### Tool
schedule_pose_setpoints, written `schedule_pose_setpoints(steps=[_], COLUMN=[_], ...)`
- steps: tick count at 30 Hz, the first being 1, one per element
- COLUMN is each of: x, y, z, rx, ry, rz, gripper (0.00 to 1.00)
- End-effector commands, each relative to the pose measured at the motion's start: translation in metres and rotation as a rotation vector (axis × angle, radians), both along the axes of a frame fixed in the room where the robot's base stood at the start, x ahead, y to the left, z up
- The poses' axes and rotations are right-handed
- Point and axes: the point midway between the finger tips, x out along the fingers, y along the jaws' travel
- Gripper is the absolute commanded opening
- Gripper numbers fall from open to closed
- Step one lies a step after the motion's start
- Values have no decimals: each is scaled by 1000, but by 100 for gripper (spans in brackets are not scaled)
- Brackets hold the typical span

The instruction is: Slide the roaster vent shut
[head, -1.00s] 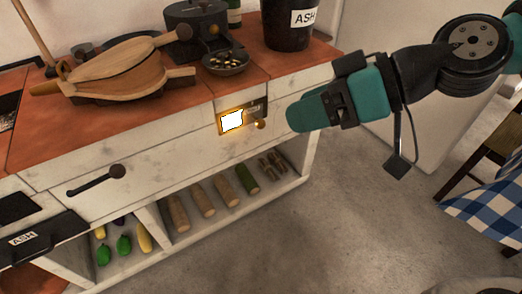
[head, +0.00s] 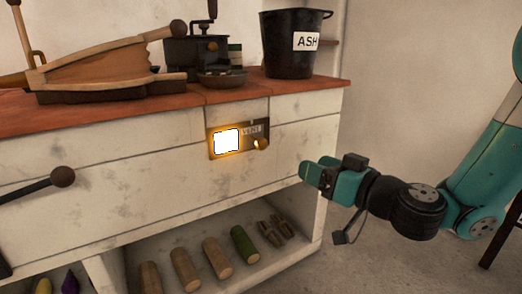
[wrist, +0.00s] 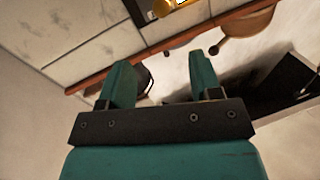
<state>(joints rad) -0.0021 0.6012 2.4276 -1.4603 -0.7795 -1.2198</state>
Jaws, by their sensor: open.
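A bright gold-edged piece, likely the vent, shows cut off at that view's top edge.
A black ash bucket (head: 291,45), a small pan (head: 222,78), a dark grinder-like device (head: 196,50) and wooden bellows (head: 100,68) stand on the red counter top (head: 180,97). Logs lie on the shelf below. Open floor lies right of the counter.

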Motion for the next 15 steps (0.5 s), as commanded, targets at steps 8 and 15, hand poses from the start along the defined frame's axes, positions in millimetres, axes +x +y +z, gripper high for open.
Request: schedule_pose_setpoints(steps=[8,15], x=[29,52], y=[32,55], z=[9,9], rx=[-1,-2], ry=[4,1], rz=[6,5], gripper=[58,58])
